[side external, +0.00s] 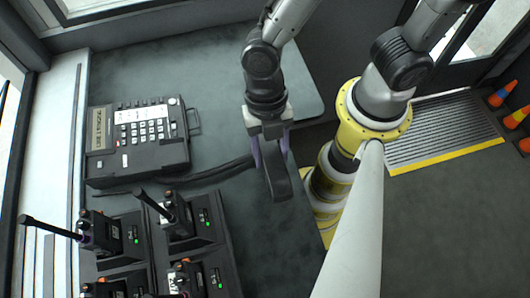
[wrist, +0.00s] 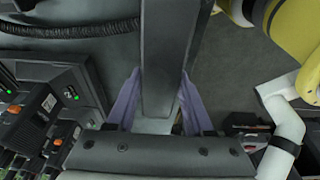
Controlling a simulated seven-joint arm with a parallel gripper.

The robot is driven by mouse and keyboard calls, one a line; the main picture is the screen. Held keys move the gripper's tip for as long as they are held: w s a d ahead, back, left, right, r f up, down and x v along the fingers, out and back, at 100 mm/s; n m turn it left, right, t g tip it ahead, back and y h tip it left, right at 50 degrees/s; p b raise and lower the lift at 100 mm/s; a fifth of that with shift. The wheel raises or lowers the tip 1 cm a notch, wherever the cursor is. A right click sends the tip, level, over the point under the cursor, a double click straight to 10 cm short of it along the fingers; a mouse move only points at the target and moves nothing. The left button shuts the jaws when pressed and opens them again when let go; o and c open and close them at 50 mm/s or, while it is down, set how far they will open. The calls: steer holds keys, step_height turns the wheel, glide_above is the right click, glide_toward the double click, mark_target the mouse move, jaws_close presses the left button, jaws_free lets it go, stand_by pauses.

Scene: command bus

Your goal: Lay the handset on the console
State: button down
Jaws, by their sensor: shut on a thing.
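The black handset (side external: 279,184) is held in my gripper (side external: 270,155), over the right part of the dark desk in the side view. In the wrist view the handset (wrist: 168,55) runs lengthwise up the picture between the purple fingers of my gripper (wrist: 157,108), which are shut on it. The console (side external: 125,160), a black desk phone with a keypad and label, sits on the desk to the left of my gripper, apart from the handset. Its cradle is not clear to me. The handset's lower side is hidden.
A dark cord (side external: 205,174) runs across the desk between the console and the handset. Several radios (side external: 178,216) with antennas stand in chargers at the front left. The desk (side external: 200,75) is clear behind and right of the console. Orange cones (side external: 503,92) stand far right.

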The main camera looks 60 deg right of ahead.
steer(key=shift+w+a+f, duration=0.3)
steer(key=shift+a+f, duration=0.2)
steer(key=shift+f, duration=1.75)
steer(key=shift+f, duration=0.1)
steer(key=shift+c, duration=1.4)
jaws_free()
